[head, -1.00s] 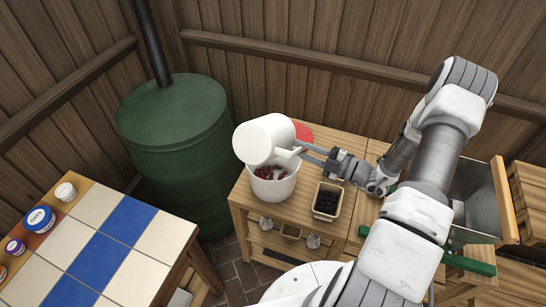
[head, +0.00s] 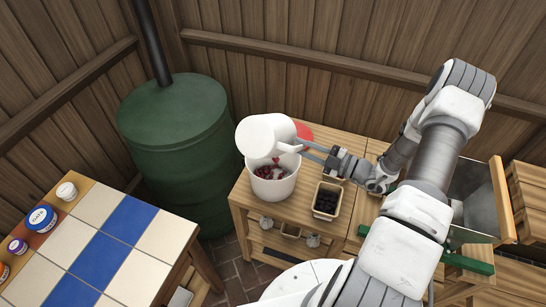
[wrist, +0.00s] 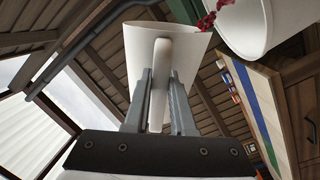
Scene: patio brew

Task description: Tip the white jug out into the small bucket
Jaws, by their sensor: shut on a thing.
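The white jug (head: 266,136) is tilted mouth-down over the small white bucket (head: 273,189) on the wooden bench. My gripper (head: 328,158) is shut on the jug's handle. In the wrist view my gripper's fingers (wrist: 159,95) close on the handle of the jug (wrist: 138,45). Dark red pieces (head: 268,172) lie in the bucket, and some red bits show between the jug's mouth and the bucket. In the wrist view red pieces (wrist: 208,20) are at the rim of the bucket (wrist: 250,28). The jug's inside is hidden in the head view.
A tan tub (head: 327,200) of dark pieces stands right of the bucket. A red disc (head: 304,132) lies behind the jug. A green barrel (head: 180,150) stands at the left. A tiled table (head: 95,240) with small tubs is at front left.

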